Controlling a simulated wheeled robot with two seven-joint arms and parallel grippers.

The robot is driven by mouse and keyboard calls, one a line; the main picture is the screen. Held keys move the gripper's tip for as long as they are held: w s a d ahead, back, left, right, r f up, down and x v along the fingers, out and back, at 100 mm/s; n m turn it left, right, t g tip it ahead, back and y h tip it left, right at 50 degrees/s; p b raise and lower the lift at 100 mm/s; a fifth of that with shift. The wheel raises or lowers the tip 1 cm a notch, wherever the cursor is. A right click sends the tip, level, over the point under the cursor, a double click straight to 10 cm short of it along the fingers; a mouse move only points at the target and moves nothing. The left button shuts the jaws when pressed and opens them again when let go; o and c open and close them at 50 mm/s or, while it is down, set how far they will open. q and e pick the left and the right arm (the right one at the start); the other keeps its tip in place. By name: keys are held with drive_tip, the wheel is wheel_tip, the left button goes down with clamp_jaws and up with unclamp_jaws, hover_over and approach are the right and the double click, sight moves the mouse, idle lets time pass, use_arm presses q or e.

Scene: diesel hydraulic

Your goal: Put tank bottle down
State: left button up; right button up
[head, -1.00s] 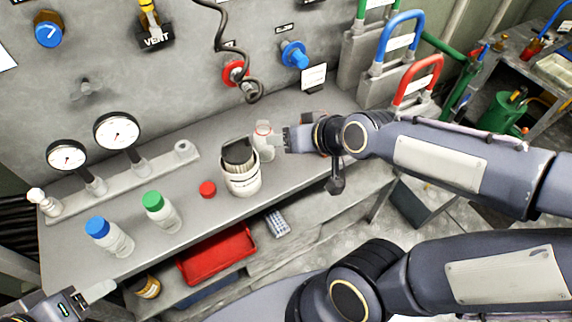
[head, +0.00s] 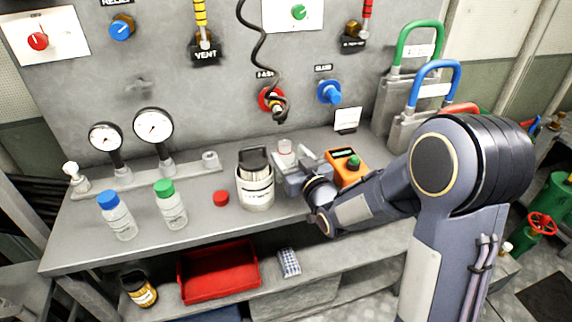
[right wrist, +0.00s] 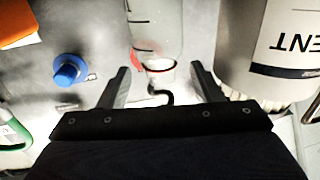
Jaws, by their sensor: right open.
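A clear, uncapped bottle (head: 286,147) is by my right gripper (head: 297,168), at the back of the bench to the right of the white canister; the gripper hides its lower part. In the right wrist view, the bottle (right wrist: 155,28) shows graduation marks and an open, pale neck. The fingers of my right gripper (right wrist: 163,84) are apart on either side of the neck, with gaps visible. I cannot tell whether the bottle's base rests on the bench. A red cap (head: 221,198) lies on the bench (head: 120,250). My left gripper is out of view.
The white canister (head: 256,190) stands close to the left of my right gripper. An orange box (head: 347,168) is just right of it. Blue-capped (head: 117,215) and green-capped (head: 171,205) bottles stand at left. A red tray (head: 220,270) is below.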

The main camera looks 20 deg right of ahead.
sight(288, 154)
drive_tip(key=w, duration=0.3)
drive_tip(key=shift+w+a+p, duration=0.4)
drive_tip(key=c, duration=1.2)
drive_tip(key=shift+s+f, duration=0.1)
clamp_jaws()
